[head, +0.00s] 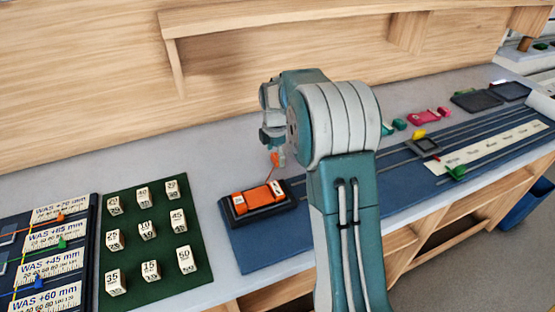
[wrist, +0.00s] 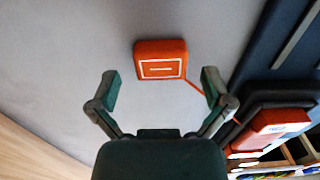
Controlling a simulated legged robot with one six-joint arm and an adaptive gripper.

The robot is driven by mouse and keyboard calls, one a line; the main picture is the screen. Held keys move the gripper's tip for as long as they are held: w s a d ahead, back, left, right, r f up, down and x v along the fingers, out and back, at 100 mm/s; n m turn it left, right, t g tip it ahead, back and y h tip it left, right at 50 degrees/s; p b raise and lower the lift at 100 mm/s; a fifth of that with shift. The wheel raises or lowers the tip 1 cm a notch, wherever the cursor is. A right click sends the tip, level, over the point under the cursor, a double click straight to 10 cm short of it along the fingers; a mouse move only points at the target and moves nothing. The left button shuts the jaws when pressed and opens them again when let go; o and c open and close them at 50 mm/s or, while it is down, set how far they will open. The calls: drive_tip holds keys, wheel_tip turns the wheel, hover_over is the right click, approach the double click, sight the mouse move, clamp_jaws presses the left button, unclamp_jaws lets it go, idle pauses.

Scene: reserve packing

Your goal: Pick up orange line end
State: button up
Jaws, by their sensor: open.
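The orange line end is an orange block (wrist: 160,60) with a white outlined mark on its face. In the wrist view it lies over the grey worktop, just past and between my open fingertips, not held. An orange line runs from its lower right corner towards an orange block in a dark holder (wrist: 268,128). My gripper (wrist: 160,87) is open, with one finger on each side and nothing between them. In the head view my gripper (head: 272,132) points down behind the dark holder (head: 236,219); a bit of orange (head: 275,160) shows under it, partly hidden by my arm.
A green board (head: 160,270) with several numbered blocks stands at left, beside a dark panel (head: 96,225) with printed scales. A blue mat (head: 245,255) with rails runs right, bearing a grey-black slider (head: 423,146). A wooden shelf and back wall rise behind the grey worktop.

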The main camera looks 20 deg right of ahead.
sight(276, 157)
drive_tip(key=shift+f, duration=0.25)
drive_tip(key=c, duration=1.1)
wheel_tip(276, 157, up, 4)
drive_tip(key=shift+s+f, duration=0.1)
drive_tip(key=shift+f, duration=0.1)
drive_tip(key=s+a+r, duration=0.2)
drive_tip(key=s+r, duration=0.7)
drive_tip(key=s, duration=0.4)
drive_tip(key=shift+s+a+r, duration=0.25)
drive_tip(key=shift+s, duration=0.05)
